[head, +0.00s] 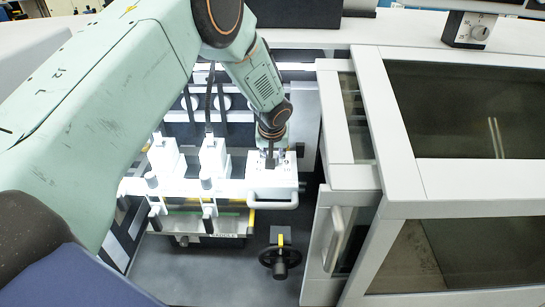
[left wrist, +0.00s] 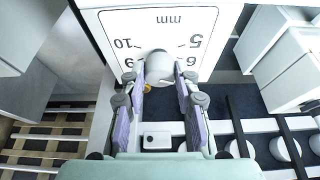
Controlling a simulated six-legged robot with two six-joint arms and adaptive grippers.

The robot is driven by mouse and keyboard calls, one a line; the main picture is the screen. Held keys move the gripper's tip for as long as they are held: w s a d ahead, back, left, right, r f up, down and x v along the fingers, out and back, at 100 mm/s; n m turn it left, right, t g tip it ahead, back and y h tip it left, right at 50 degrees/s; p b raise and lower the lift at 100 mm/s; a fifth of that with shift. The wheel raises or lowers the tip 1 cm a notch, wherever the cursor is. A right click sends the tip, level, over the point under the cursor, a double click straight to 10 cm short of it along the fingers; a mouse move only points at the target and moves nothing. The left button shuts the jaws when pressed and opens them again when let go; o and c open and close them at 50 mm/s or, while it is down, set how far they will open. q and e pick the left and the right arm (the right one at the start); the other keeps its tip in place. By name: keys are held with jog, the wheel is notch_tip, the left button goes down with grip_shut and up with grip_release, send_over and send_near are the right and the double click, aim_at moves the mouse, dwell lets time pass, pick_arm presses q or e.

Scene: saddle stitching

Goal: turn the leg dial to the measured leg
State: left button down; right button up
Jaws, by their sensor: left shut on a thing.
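The leg dial's round grey knob (left wrist: 158,66) stands on a white face (left wrist: 118,25) printed with "mm" and numbers such as 5, 6, 9 and 10, upside down in the left wrist view. My left gripper (left wrist: 160,82) has its two purple-padded fingers on either side of the knob and is shut on it. The fingers hide part of the scale, and I cannot read the setting. In the head view my left gripper (head: 270,152) points down onto the white box (head: 273,182) that carries the dial. My right gripper is in neither view.
A black handwheel (head: 280,258) sits in front of the box. White housings with dark windows (head: 450,100) stand at the right, with another knob panel (head: 470,29) above. Two white heads (head: 214,155) stand left of the box. My left arm covers the left side.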

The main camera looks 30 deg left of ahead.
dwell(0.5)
pick_arm(q)
jog(key=c, duration=1)
grip_release()
jog(key=shift+f, duration=0.1)
jog(key=v, duration=1.2)
jog(key=shift+w, duration=0.1)
